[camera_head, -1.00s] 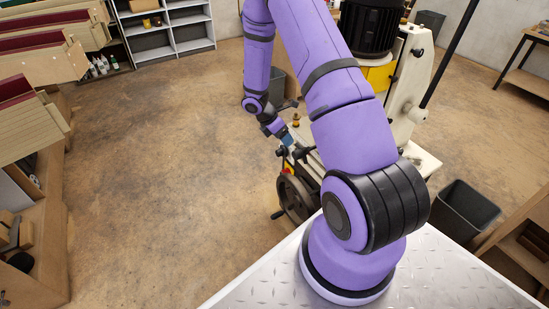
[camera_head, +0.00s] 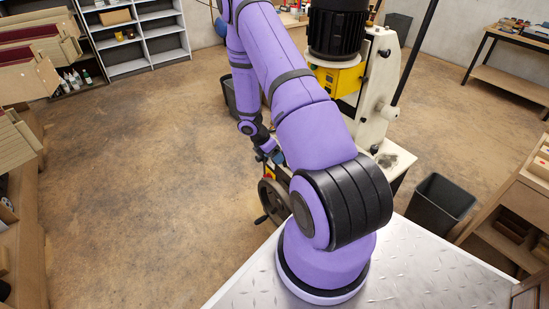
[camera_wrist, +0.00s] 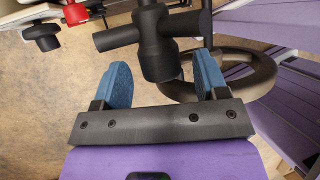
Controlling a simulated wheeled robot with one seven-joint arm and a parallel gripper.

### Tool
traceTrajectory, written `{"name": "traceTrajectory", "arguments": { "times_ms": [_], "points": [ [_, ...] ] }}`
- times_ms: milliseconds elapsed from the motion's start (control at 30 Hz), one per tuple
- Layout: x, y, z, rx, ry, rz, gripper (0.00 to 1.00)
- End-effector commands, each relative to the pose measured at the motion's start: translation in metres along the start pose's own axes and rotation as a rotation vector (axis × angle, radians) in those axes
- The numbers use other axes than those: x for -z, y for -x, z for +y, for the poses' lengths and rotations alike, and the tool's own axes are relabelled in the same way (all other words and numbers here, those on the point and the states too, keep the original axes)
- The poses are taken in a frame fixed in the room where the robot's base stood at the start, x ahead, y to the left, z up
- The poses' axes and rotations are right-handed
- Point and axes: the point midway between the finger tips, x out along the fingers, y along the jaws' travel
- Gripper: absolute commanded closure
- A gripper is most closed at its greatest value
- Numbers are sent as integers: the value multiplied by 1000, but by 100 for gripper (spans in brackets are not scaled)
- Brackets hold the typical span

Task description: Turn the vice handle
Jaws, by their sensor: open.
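In the wrist view, a black T-shaped handle with a thick round hub (camera_wrist: 158,55) stands between the two blue fingers of my gripper (camera_wrist: 163,72). It looks like the vice handle. The fingers are wide apart, one on each side of the hub, with a visible gap on the left; contact on the right cannot be told. In the head view my gripper (camera_head: 274,157) is small and partly hidden by my arm, beside the machine. The vice and its handle are mostly hidden there.
A dark handwheel (camera_head: 271,199) sits low on the machine; its rim (camera_wrist: 262,75) lies behind the right finger in the wrist view. A bin (camera_head: 440,207) stands right. The left floor is clear.

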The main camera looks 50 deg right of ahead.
Motion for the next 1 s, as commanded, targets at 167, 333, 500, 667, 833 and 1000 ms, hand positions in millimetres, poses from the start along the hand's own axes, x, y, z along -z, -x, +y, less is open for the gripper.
{"name": "traceTrajectory", "arguments": {
  "times_ms": [167,333,500,667,833,1000],
  "points": [
    [0,-11,0,1,-1,-1,33],
    [0,-13,0,0,-1,-1,33],
    [0,-13,0,0,-1,-1,42],
    [0,-13,0,0,-1,-1,79],
    [0,-12,0,-1,-1,-1,82],
    [0,-12,0,-12,-5,-1,82]
  ]
}}
